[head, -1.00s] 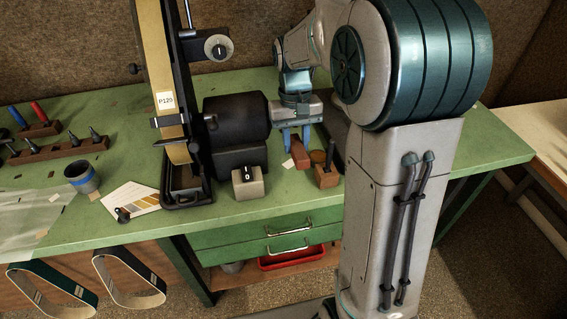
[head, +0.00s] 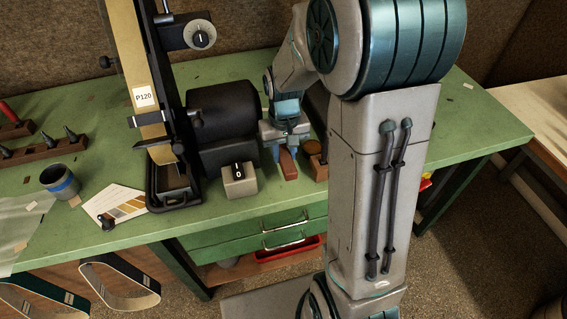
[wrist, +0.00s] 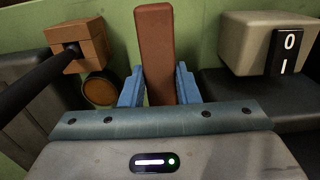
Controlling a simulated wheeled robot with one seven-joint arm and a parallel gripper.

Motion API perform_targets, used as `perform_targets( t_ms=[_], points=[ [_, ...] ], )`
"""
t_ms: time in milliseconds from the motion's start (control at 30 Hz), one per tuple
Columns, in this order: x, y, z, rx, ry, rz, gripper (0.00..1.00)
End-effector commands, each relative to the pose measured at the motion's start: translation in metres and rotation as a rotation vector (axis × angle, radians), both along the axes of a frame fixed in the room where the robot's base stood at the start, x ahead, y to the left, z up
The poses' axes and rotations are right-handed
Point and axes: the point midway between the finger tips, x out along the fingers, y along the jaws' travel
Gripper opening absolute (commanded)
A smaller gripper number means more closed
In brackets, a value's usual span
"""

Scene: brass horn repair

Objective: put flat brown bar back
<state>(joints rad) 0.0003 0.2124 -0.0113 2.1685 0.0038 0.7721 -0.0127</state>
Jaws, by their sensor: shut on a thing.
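The flat brown bar (head: 288,164) is between the blue fingers of my gripper (head: 287,152). In the wrist view the bar (wrist: 155,45) stands out lengthwise past the fingertips (wrist: 157,85), against the green bench top. My gripper is shut on it, near the bench's front edge, between the switch box and a small wooden block. The near end of the bar is hidden by the gripper body. I cannot tell whether the bar touches the bench.
The switch box (head: 239,180) is left of the bar, by the black motor (head: 224,120) of the belt sander. The wooden block (wrist: 82,44) with a dark rod and an amber disc (wrist: 99,89) is on its other side. Bench top (head: 230,212) is clear in front.

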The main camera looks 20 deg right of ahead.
Motion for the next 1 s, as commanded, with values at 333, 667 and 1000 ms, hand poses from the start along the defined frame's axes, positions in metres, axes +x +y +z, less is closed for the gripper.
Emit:
perform_targets(
  t_ms=[333, 667, 1000],
  points=[
    [-0.001, 0.001, -0.043, 0.000, 0.003, 0.001, 0.06],
    [0.000, 0.001, -0.049, 0.000, 0.000, 0.001, 0.06],
    [0.000, 0.001, -0.053, 0.000, 0.000, 0.001, 0.50]
  ],
)
